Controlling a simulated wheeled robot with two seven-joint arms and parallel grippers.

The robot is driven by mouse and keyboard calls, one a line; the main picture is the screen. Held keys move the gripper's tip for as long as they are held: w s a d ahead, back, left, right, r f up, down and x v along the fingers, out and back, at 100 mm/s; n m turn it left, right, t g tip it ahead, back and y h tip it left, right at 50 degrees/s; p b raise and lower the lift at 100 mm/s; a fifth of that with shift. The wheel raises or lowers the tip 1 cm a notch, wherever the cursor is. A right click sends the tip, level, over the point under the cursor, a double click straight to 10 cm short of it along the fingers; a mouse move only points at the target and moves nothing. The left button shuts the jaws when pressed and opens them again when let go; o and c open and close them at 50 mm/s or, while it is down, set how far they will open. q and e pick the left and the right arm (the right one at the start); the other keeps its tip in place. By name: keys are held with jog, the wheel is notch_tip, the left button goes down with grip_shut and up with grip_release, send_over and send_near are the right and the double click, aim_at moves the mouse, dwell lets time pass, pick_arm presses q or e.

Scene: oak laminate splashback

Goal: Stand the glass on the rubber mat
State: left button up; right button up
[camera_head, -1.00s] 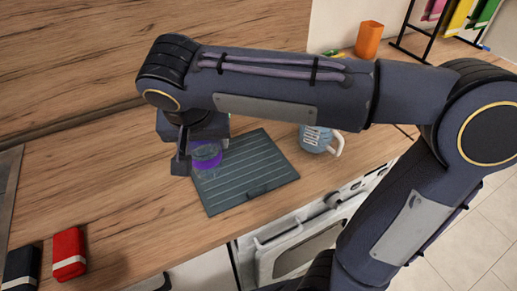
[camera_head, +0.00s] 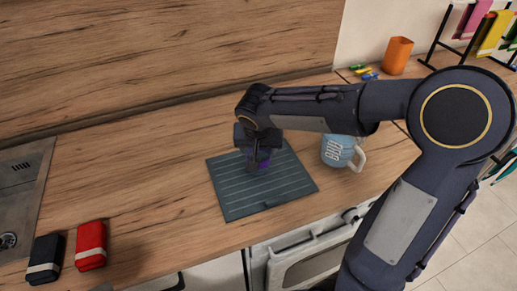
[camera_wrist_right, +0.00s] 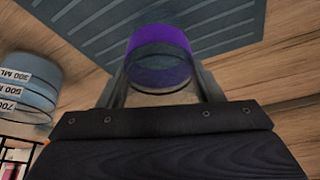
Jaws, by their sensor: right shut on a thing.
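The glass (camera_wrist_right: 158,48) is clear with a purple band, and shows between the two fingers in the right wrist view. My right gripper (camera_head: 257,163) is shut on the glass, over the back half of the dark grey ribbed rubber mat (camera_head: 240,206). The mat also shows behind the glass in the wrist view (camera_wrist_right: 220,22). I cannot tell whether the glass base touches the mat. My left gripper is not in view.
A blue measuring jug (camera_head: 338,151) with a white handle stands just right of the mat. Red (camera_head: 90,246) and black (camera_head: 45,260) boxes lie front left, near the sink (camera_head: 18,185). An orange cup (camera_head: 397,55) stands at the back right. Counter left of the mat is clear.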

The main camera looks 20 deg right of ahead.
jog(key=shift+f, duration=0.35)
jog(key=shift+f, duration=0.15)
jog(key=o, duration=1.1)
